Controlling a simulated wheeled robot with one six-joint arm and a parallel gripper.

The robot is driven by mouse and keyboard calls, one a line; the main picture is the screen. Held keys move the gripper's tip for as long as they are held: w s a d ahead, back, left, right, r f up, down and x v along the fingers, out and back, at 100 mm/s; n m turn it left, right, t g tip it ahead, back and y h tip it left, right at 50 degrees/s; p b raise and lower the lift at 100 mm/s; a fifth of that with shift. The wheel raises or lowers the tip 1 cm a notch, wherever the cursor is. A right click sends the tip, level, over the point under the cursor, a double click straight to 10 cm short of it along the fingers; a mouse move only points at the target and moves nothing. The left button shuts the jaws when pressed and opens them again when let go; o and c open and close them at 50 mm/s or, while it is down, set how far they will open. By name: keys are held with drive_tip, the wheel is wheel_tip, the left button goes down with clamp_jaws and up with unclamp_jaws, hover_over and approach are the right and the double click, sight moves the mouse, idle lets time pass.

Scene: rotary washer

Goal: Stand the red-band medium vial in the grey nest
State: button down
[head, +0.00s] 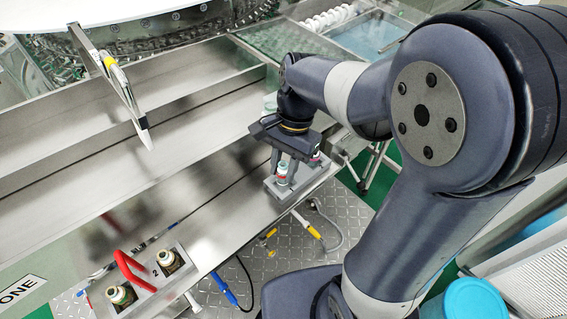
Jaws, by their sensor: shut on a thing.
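My gripper (284,168) points down at the right end of the steel bench and is shut on a small white vial (282,173). Red and green show on this vial, and it looks upright; the fingers partly cover it. The grey nest (297,189) is a block on the bench directly below and around the gripper. I cannot tell whether the vial's base touches the nest or hangs just above it. Another small vial with a reddish mark (316,157) shows at the nest's right side, partly hidden by the gripper.
A pale green vessel (270,102) is partly hidden behind my arm. The bench middle is clear.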

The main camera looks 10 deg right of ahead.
drive_tip(key=shift+f, duration=0.5)
drive_tip(key=shift+r+p, duration=0.45)
drive_tip(key=shift+p, duration=0.1)
idle(0.5)
drive_tip(key=shift+f+b, duration=0.75)
drive_tip(key=shift+f, duration=0.45)
idle(1.3)
drive_tip(key=c, duration=1.1)
unclamp_jaws()
drive_tip(key=v, duration=1.1)
drive_tip(key=shift+f, duration=0.1)
